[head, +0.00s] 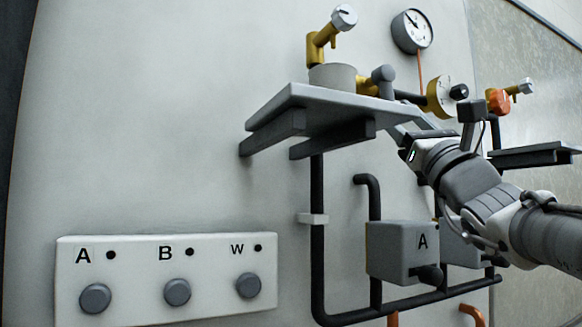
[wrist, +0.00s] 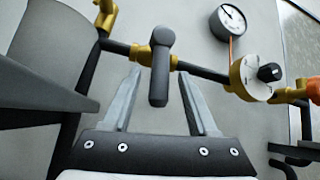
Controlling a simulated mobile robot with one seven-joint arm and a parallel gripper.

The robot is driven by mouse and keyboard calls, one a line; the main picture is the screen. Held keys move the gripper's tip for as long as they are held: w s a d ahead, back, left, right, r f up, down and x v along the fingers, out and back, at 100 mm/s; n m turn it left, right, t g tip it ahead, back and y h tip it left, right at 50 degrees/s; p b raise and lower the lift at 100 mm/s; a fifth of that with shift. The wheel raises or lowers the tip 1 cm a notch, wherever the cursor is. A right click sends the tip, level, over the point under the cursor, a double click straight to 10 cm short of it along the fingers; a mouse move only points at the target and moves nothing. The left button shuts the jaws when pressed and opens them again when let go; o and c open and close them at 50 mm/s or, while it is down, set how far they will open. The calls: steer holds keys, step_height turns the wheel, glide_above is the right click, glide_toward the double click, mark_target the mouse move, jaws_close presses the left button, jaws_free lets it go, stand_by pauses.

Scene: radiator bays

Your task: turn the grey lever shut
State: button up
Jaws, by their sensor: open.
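The grey lever (wrist: 160,62) sits on a dark pipe with brass fittings. In the wrist view its handle points down, across the pipe, between my two fingers. In the head view the lever (head: 383,76) shows just right of a grey round pot, above the shelf edge. My gripper (wrist: 159,74) is open, with one finger on each side of the handle. I cannot tell whether either finger touches it. In the head view my fingers are partly hidden by the shelf and my wrist.
A grey shelf (head: 330,103) juts out left of my gripper. A brass flange with a black knob (head: 459,92) and an orange valve (head: 498,101) are to the right. A gauge (head: 412,31) hangs above. Box A (head: 400,250) and a button panel (head: 165,275) are below.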

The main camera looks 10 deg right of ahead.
steer(key=b+v, duration=0.3)
steer(key=v, duration=1.2)
steer(key=shift+r, duration=0.1)
